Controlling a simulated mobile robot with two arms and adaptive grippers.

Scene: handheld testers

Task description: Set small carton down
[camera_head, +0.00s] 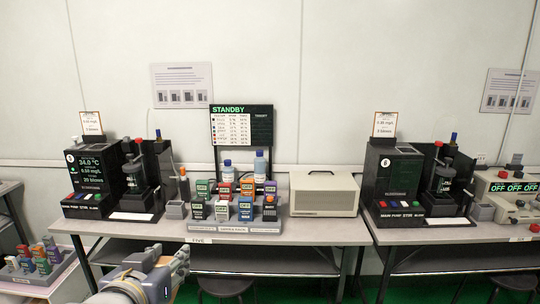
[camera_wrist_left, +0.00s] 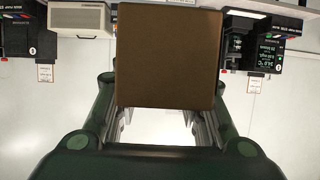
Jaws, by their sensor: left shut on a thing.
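The small carton (camera_wrist_left: 168,60) is a plain brown box that fills the upper middle of the left wrist view. My left gripper (camera_head: 180,262) is shut on it, with one dark green finger along each side of the box. In the head view this gripper is low and left of centre, in front of the table's front edge. My right gripper is in neither view.
A grey table (camera_head: 290,232) holds a rack of several coloured handheld testers (camera_head: 222,210), a beige instrument box (camera_head: 324,194) and a black pump unit (camera_head: 92,180). A second table (camera_head: 440,235) stands at the right. A stool (camera_head: 225,287) is below.

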